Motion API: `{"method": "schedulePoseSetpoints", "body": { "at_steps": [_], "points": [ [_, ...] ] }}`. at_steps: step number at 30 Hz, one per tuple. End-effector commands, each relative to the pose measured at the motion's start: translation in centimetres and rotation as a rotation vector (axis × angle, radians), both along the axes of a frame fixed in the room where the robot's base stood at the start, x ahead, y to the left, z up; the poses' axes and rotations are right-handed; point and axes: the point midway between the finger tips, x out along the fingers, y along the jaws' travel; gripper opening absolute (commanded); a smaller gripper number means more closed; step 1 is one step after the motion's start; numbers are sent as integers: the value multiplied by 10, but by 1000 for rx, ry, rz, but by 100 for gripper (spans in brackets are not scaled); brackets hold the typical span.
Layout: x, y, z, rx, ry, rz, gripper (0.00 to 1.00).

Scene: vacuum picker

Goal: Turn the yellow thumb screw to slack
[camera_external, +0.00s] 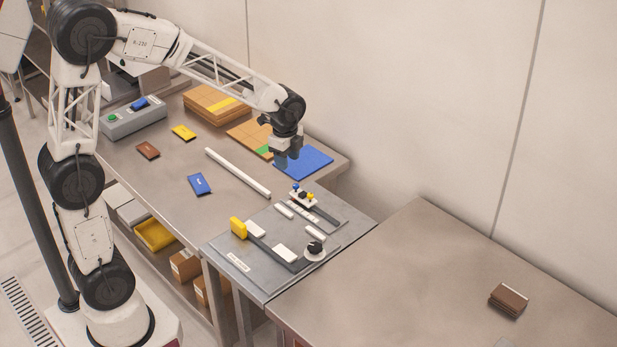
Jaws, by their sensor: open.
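A grey fixture plate (335,246) lies on the near right part of the bench. At its back, a small white block (303,196) carries a small yellow knob (310,196), which looks like the yellow thumb screw, with black parts close by. A small blue knob (295,187) stands to its left. The screw's turn position is too small to tell. My gripper (287,160) is open and empty, pointing down over the blue mat (310,164), behind and apart from the small knobs.
The plate also bears a yellow block (238,228), white bars and a black knob (315,246) on a white dial. A long white bar (237,172) lies left of it. Cardboard sheets (212,103) lie behind. The right table (430,270) is mostly clear, with a brown block (508,300).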

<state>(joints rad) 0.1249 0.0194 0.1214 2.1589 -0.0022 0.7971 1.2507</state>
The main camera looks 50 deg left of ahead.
Motion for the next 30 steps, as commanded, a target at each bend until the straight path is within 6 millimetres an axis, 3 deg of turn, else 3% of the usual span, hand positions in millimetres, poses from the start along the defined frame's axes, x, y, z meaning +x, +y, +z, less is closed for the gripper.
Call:
{"method": "schedulePoseSetpoints", "body": {
  "at_steps": [6,12,30],
  "points": [
    [35,-14,-34,9,24,-168,46],
    [57,-23,-56,13,38,-281,46],
    [64,-27,-66,15,43,-329,46]
  ]
}}
